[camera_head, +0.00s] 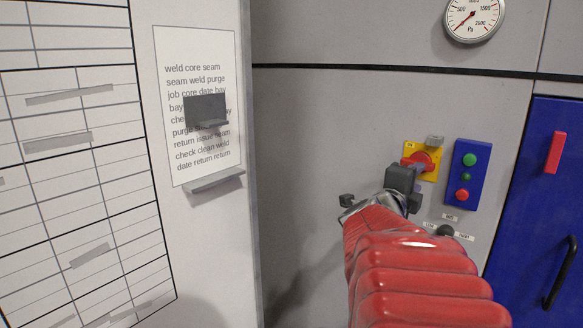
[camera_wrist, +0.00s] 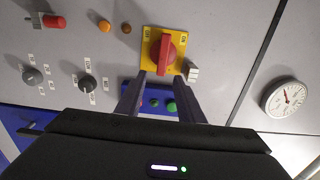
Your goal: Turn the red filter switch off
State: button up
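The red filter switch (camera_head: 421,158) is a rotary handle on a yellow plate (camera_head: 430,174) on the grey panel. It lies roughly level in the head view, partly hidden behind my gripper (camera_head: 402,180). In the wrist view the red handle (camera_wrist: 166,53) stands upright in the picture on the yellow plate (camera_wrist: 148,76). No contact can be made out.
A blue button box (camera_head: 468,175) with green and red buttons is just right of the switch. A small grey block (camera_head: 434,141) sits above the plate. A black knob (camera_head: 446,231) is below. A pressure gauge (camera_head: 474,18) is higher up, and a blue door (camera_head: 540,200) is at right.

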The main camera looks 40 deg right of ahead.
jog(key=a, duration=0.4)
jog(key=shift+s+a, duration=0.1)
jog(key=shift+s, duration=0.2)
